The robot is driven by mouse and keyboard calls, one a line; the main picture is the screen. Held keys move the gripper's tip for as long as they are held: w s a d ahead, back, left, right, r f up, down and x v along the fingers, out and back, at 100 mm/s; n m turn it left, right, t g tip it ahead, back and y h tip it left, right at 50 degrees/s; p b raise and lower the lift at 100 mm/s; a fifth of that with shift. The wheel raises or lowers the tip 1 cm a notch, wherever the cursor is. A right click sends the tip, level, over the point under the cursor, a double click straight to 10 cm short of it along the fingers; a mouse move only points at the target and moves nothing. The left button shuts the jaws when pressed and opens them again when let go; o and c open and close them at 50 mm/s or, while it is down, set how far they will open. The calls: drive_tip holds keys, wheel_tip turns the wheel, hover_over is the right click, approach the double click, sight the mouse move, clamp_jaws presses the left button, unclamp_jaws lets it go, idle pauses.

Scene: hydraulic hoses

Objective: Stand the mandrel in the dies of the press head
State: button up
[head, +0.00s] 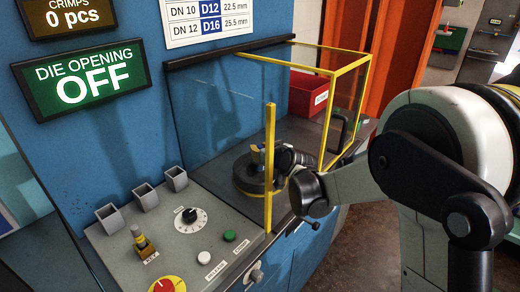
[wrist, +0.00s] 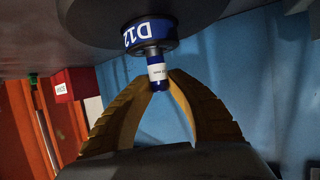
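The mandrel (wrist: 157,72) has a white band and a blue end. The wrist view is upside down, and there the mandrel sits in line with the dark round die set with the blue D12 label (wrist: 150,33). My gripper (wrist: 160,82) has its yellow fingertips on both sides of the mandrel, close against it. In the head view my gripper (head: 261,154) is over the dark round press head (head: 252,180), with a small blue part between the fingers. How deep the mandrel sits in the dies is hidden.
A clear guard with yellow edges (head: 269,165) surrounds the press head. A red bin (head: 308,94) stands behind it. The control panel (head: 185,250) has knobs, buttons, a key and grey holders (head: 145,197). The sign reads DIE OPENING OFF (head: 85,82).

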drive_tip(key=shift+o, duration=1)
drive_tip(key=shift+r, duration=0.25)
drive_tip(key=s+d+r+m+g+h+p, duration=0.1)
drive_tip(key=s+d+r, duration=0.25)
drive_tip(key=s, duration=0.35)
drive_tip(key=s+d+r+p, duration=0.2)
drive_tip(key=s+d, duration=0.2)
drive_tip(key=s, duration=0.3)
drive_tip(key=s+d+r+m+g+h+p, duration=0.1)
drive_tip(key=s+d+r, duration=0.1)
drive_tip(key=s+d, duration=0.35)
drive_tip(key=s+d+f+m+g+h, duration=0.1)
drive_tip(key=s+d, duration=0.3)
drive_tip(key=s, duration=0.5)
drive_tip(key=s+d+f+m+g+h, duration=0.1)
drive_tip(key=s+d, duration=0.3)
drive_tip(key=s, duration=0.6)
drive_tip(key=shift+s+d+m+g+h, duration=0.2)
drive_tip(key=shift+d+m+g+h, duration=0.25)
drive_tip(key=shift+g+h, duration=0.35)
drive_tip(key=shift+a+f, duration=0.1)
drive_tip(key=shift+a, duration=0.05)
drive_tip(key=shift+c, duration=0.5)
